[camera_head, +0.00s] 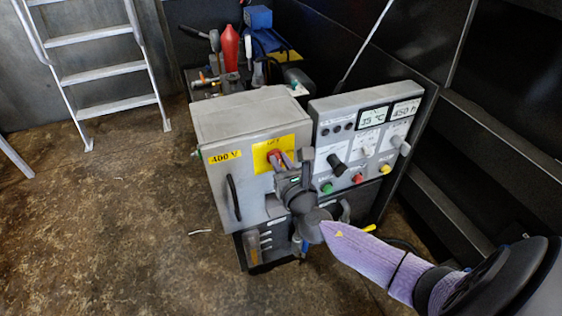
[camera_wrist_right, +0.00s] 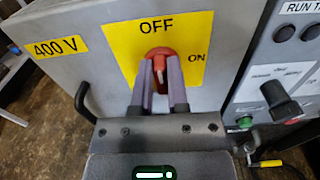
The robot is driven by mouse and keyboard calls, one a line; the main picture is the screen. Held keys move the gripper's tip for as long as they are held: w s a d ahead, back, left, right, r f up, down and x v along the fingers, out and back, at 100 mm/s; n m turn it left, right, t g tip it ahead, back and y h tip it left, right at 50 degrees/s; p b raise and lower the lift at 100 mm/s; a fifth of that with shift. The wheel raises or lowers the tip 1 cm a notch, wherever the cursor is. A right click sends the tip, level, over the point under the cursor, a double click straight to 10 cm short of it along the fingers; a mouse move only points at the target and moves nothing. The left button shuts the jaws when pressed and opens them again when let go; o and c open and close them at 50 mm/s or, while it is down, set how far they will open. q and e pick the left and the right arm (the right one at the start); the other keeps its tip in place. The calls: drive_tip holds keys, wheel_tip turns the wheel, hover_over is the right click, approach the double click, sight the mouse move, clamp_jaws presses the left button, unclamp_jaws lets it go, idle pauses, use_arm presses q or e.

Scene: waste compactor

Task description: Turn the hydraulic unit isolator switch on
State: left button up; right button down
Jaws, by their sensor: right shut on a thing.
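The isolator switch is a red rotary knob (camera_wrist_right: 160,60) on a yellow plate (camera_wrist_right: 185,30) marked OFF at the top and ON at the right. In the right wrist view the knob's white mark points roughly up, toward OFF. My right gripper (camera_wrist_right: 160,82) is shut on the knob, one finger on each side. In the head view the right gripper (camera_head: 281,160) reaches the yellow plate (camera_head: 262,150) on the grey cabinet (camera_head: 245,112) and partly hides the knob. My left gripper is not in view.
A control panel (camera_head: 365,140) with displays, knobs and coloured buttons stands right beside the cabinet. A black handle (camera_head: 233,198) sticks out of the cabinet front. Tools and a red bottle (camera_head: 231,48) stand behind. A ladder (camera_head: 100,70) is at the back left. The floor at left is mostly clear.

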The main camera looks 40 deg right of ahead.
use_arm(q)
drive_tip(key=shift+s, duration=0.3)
use_arm(e)
drive_tip(key=shift+d+f+m+b, duration=0.15)
drive_tip(key=shift+m+b, duration=0.3)
drive_tip(key=shift+m, duration=0.55)
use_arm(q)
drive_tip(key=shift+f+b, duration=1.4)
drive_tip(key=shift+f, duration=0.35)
use_arm(e)
drive_tip(key=shift+s+d+f+m, duration=0.1)
drive_tip(key=shift+d+f+m, duration=0.1)
drive_tip(key=shift+m, duration=2.45)
drive_tip(key=shift+s+d+f+m, duration=0.1)
drive_tip(key=shift+d+f+m, duration=0.15)
drive_tip(key=shift+m, duration=2.45)
drive_tip(key=shift+d+f+m, duration=0.15)
drive_tip(key=shift+f+m, duration=0.05)
drive_tip(key=shift+m, duration=2.45)
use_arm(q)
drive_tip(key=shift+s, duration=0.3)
use_arm(e)
drive_tip(key=c, duration=0.6)
unclamp_jaws()
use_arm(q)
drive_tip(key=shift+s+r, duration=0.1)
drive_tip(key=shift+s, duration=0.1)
